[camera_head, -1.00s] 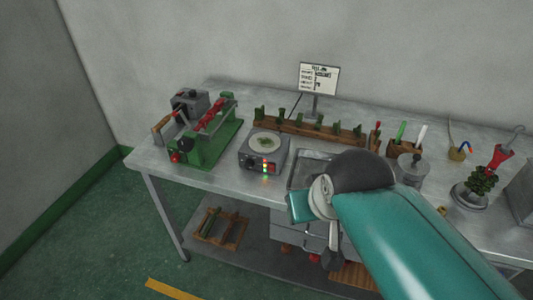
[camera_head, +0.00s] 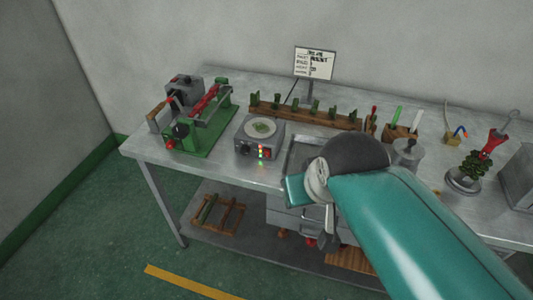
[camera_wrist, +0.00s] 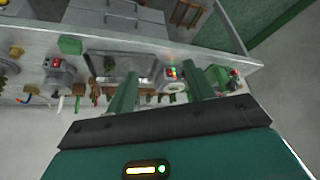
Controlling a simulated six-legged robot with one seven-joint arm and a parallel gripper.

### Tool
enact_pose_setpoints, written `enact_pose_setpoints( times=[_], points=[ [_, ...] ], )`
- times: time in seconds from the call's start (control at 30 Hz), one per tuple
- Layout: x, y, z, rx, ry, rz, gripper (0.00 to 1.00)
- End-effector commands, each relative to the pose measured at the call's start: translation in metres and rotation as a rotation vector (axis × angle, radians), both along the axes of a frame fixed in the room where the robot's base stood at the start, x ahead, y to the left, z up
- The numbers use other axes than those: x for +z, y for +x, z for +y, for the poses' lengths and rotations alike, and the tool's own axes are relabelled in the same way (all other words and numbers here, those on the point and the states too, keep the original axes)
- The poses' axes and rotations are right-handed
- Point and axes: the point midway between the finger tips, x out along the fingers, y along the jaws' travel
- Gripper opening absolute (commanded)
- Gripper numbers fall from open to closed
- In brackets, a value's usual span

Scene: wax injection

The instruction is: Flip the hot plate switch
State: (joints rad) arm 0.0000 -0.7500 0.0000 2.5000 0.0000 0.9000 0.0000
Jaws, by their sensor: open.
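The hot plate (camera_head: 243,137) is a grey box with a pale round top and a green piece on it. It stands on the left half of the bench. Its front has a dark knob, small lit indicators and a red switch (camera_head: 267,152). In the wrist view the hot plate (camera_wrist: 174,86) shows small, between and beyond the fingers, with red and green lights. My gripper (camera_wrist: 160,80) is open, with two green fingers apart and nothing between them. It is clear of the hot plate.
A green machine (camera_head: 205,135) with a red part stands left of the hot plate. A wooden rack (camera_head: 330,116) of green pieces lies behind it. A shallow metal tray (camera_head: 289,164) is to its right, partly behind my arm. A sign (camera_head: 314,62) stands at the back.

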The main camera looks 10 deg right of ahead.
Motion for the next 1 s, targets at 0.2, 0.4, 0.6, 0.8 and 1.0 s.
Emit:
enact_pose_setpoints(
  times=[0.2,0.4,0.6,0.8,1.0],
  points=[
    [0.0000,0.0000,0.0000,0.000,0.000,0.000,0.53],
    [0.0000,0.0000,0.0000,0.000,0.000,0.000,0.29],
    [0.0000,0.0000,0.0000,0.000,0.000,0.000,0.00],
    [0.0000,0.0000,0.0000,0.000,0.000,0.000,0.00],
    [0.0000,0.0000,0.0000,0.000,0.000,0.000,0.00]
  ],
)
